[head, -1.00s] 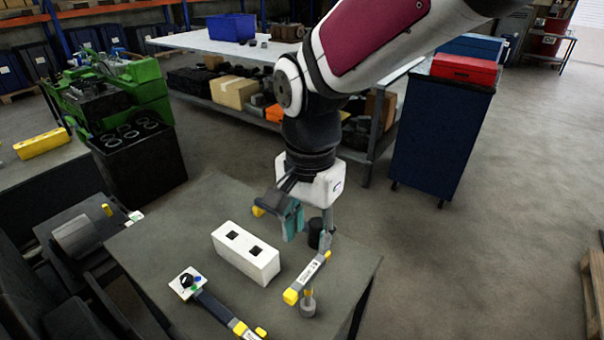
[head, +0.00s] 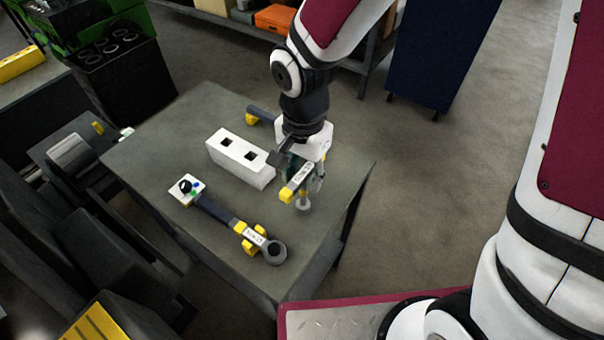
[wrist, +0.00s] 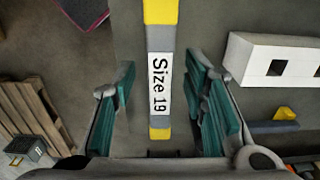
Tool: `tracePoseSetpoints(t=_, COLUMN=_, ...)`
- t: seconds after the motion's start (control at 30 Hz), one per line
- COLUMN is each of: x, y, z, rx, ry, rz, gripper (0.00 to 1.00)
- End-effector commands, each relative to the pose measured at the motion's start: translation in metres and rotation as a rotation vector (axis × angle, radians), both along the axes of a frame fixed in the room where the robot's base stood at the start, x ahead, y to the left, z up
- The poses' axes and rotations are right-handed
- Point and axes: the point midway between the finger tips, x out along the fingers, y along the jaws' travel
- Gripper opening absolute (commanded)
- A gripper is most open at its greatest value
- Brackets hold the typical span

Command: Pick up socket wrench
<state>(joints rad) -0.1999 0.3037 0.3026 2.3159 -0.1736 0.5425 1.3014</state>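A socket wrench with a yellow and grey handle and a white label (head: 299,178) lies on the grey table (head: 190,130) beneath my gripper (head: 306,172). In the wrist view its label reads "Size 19" (wrist: 160,83). My gripper (wrist: 160,90) is open, with its teal-padded fingers on either side of the handle and a visible gap on each side. A second, longer wrench (head: 228,221) lies nearer the front, with a labelled handle and a ring end. A third tool with yellow parts (head: 261,114) lies behind, partly hidden by my arm.
A white block with two square holes (head: 240,160) stands left of my gripper; it also shows in the wrist view (wrist: 265,62). A blue cabinet (head: 440,50) stands beyond the table.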

Motion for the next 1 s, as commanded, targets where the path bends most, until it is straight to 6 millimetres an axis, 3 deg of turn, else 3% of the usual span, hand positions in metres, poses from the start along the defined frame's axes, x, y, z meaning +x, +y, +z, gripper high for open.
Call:
tracePoseSetpoints(t=0.27, x=0.0002, y=0.0001, z=-0.0031, rx=0.0, ry=-0.001, rz=0.001, gripper=0.4)
tracePoseSetpoints(t=0.43, x=0.0002, y=0.0001, z=-0.0029, rx=0.0, ry=-0.001, rz=0.0, gripper=0.01)
tracePoseSetpoints(t=0.47, x=0.0002, y=0.0001, z=-0.0029, rx=0.0, ry=-0.001, rz=0.0, gripper=0.0)
tracePoseSetpoints(t=1.0, x=0.0012, y=0.0002, z=0.0049, rx=0.001, ry=-0.004, rz=-0.001, gripper=0.0)
